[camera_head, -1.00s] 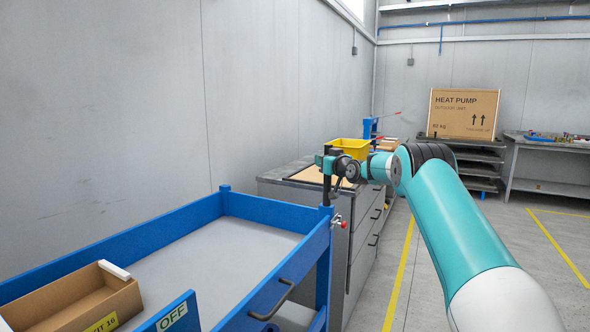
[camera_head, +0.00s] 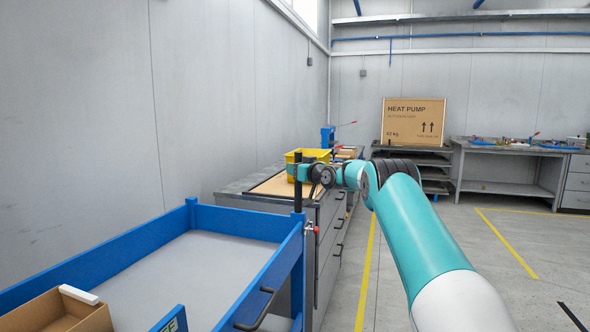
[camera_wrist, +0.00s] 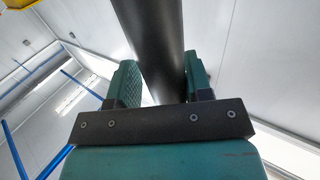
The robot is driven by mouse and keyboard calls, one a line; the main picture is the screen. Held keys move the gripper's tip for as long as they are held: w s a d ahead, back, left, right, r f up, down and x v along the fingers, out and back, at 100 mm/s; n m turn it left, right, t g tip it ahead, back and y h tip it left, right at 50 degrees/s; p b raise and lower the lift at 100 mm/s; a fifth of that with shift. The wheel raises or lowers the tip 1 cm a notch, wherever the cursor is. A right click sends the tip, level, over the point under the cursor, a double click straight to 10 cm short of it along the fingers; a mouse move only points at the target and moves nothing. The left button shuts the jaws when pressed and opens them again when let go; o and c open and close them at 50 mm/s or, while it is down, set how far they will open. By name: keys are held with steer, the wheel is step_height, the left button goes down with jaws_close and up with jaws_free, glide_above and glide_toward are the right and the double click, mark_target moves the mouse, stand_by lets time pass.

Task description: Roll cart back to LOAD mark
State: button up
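The cart (camera_head: 140,253) has a blue frame and a grey tray, and fills the lower left of the head view. My gripper (camera_head: 302,173) is at this post, above the blue rim. In the wrist view, the fingers of my gripper (camera_wrist: 160,82) stand on both sides of the thick black post (camera_wrist: 158,45) and appear closed on it. The contact faces are partly hidden. No LOAD mark is visible.
A cardboard box (camera_head: 75,316) rides in the cart. A grey drawer bench (camera_head: 318,240) with a yellow bin (camera_head: 307,157) stands just beyond the cart. A heat pump carton (camera_head: 413,121) sits on a rack farther back. The floor at right is open, with yellow lines (camera_head: 505,242).

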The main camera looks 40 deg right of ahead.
steer(key=shift+o, duration=0.5)
steer(key=shift+w+a, duration=0.1)
steer(key=shift+a, duration=0.3)
steer(key=s+b, duration=0.4)
steer(key=s, duration=1.3)
steer(key=shift+s+b, duration=0.2)
steer(key=shift+b, duration=0.15)
